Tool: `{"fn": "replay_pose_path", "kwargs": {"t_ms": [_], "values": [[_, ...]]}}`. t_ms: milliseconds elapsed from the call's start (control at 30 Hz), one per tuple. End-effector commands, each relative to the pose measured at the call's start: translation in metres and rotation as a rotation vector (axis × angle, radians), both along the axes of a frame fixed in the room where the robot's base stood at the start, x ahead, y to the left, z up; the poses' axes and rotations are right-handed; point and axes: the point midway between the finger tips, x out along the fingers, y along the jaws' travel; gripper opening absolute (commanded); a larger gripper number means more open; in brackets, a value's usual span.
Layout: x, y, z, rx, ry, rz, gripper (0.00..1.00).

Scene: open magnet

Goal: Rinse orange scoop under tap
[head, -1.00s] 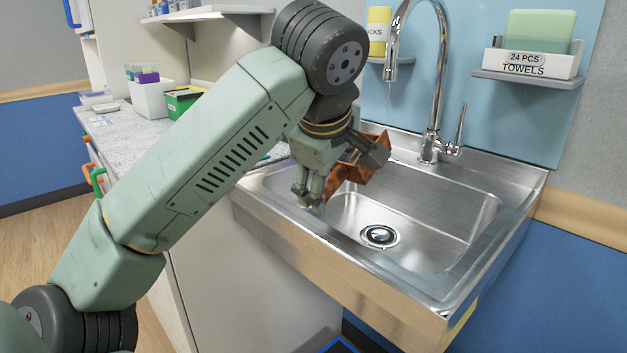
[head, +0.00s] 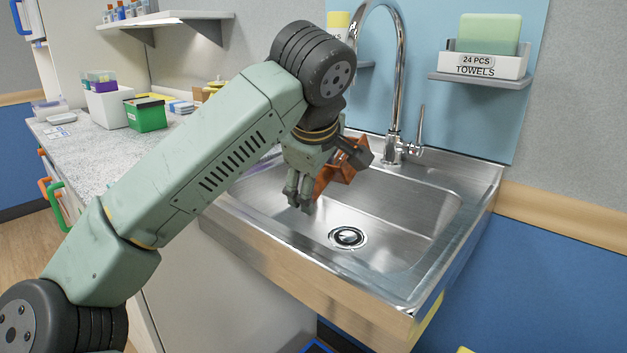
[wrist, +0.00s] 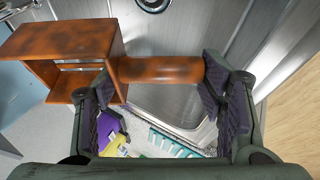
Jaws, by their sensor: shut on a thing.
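The orange scoop (head: 340,172) is a rusty-orange, box-like tool held in the air over the left back part of the sink basin. My gripper (head: 318,185) is shut on its round handle. In the wrist view the handle (wrist: 160,70) runs across between the fingers, with the boxy head (wrist: 62,50) at the left. The chrome tap (head: 400,90) stands at the back of the sink; its spout end is hidden behind my arm. No water can be made out. The tap's lever (head: 421,128) is upright at its right. The metal sink (head: 405,215) has a round drain (head: 347,237).
A worktop (head: 95,155) at the left holds a green box (head: 146,114) and a white bin (head: 108,105). A shelf with a towels box (head: 485,65) is on the wall at the right. The right part of the basin is clear.

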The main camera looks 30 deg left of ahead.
Motion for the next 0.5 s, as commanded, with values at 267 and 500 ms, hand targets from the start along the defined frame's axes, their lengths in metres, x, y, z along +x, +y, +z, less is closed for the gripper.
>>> {"fn": "replay_pose_path", "kwargs": {"t_ms": [267, 500], "values": [[-0.0003, -0.0007, 0.0002, 0.0, -0.001, 0.0, 0.35], [-0.0018, -0.0079, 0.0, 0.001, -0.001, 0.0, 0.35]]}}
